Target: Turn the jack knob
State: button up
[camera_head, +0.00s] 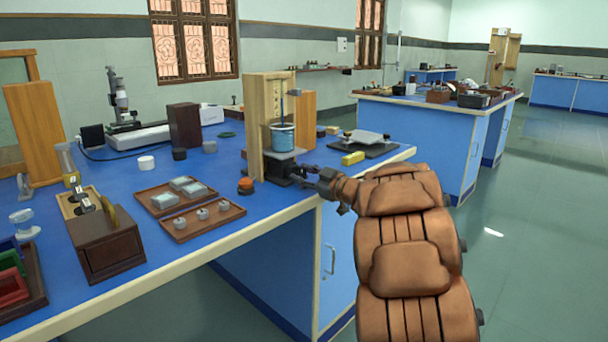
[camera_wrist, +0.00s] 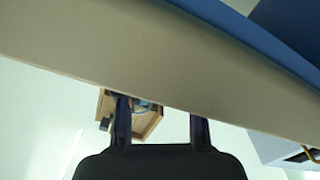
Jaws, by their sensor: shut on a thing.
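The jack (camera_head: 277,170) is a small dark lift with a grey top plate at the bench's front edge. A glass beaker of blue liquid (camera_head: 283,136) is above its plate, in front of an upright wooden stand (camera_head: 256,112). My gripper (camera_head: 298,174) reaches in from the right, at the jack's right side. It is shut on the jack knob, which the fingers mostly hide. In the wrist view, my two dark fingers (camera_wrist: 160,112) point up the picture with a gap between them, and the knob cannot be made out.
A yellow block (camera_head: 352,158) and a dark platform with a grey plate (camera_head: 366,140) stand right of the jack. An orange-and-black round item (camera_head: 246,186) is to its left. Brown trays (camera_head: 202,220) hold small parts. A pale bench edge (camera_wrist: 130,55) crosses the wrist view.

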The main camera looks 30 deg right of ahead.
jog(key=shift+n, duration=1.6)
jog(key=o, duration=1.2)
jog(key=shift+c, duration=0.2)
